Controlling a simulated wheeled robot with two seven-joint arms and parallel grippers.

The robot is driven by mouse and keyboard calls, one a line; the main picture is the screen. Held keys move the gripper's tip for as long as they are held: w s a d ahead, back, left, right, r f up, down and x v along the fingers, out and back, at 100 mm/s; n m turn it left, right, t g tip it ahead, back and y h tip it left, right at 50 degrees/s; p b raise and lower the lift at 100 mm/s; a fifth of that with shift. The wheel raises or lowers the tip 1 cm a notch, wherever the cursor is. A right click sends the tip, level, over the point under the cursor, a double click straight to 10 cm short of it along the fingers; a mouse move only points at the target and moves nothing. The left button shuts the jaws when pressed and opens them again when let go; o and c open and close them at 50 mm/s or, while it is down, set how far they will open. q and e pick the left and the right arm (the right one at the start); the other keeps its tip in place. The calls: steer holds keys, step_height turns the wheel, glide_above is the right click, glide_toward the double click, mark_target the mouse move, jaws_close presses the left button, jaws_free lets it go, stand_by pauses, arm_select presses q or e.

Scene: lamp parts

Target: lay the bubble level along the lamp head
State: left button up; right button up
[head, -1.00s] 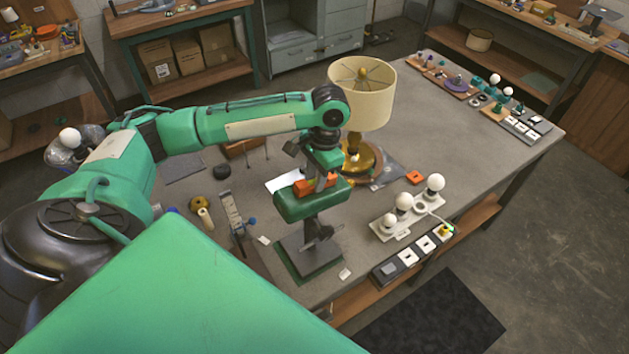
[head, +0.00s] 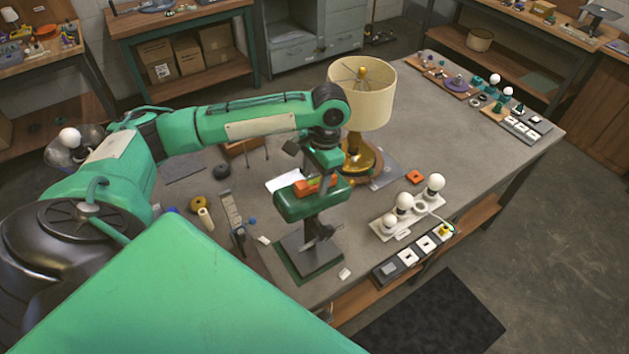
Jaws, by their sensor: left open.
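The lamp head (head: 296,207) is a green, rounded bar held up on a dark post over a dark flat base (head: 305,258) near the bench's front edge. The bubble level (head: 303,190) is a small orange bar with a yellow-green vial. It lies on top of the lamp head, roughly along it. My left gripper (head: 321,174) points down just above the level, with its jaws open. The small gap between fingers and level is hard to judge. My right gripper is not in view.
A table lamp with a cream shade (head: 362,100) and brass base stands close behind my left wrist. A white strip with bulbs (head: 405,218) and a row of switches (head: 412,257) lie to the right. The bench centre right is clear.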

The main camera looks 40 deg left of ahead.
mark_target(316, 179)
arm_select(q)
steer(key=r, duration=0.1)
steer(key=r+b, duration=0.2)
steer(key=r, duration=0.1)
steer(key=shift+w+d+r, duration=0.1)
steer(key=shift+w+d, duration=0.1)
steer(key=shift+w, duration=0.2)
step_height(316, 179, up, 9)
steer(key=w, duration=0.1)
steer(key=shift+w+d, duration=0.15)
steer(key=shift+d, duration=0.1)
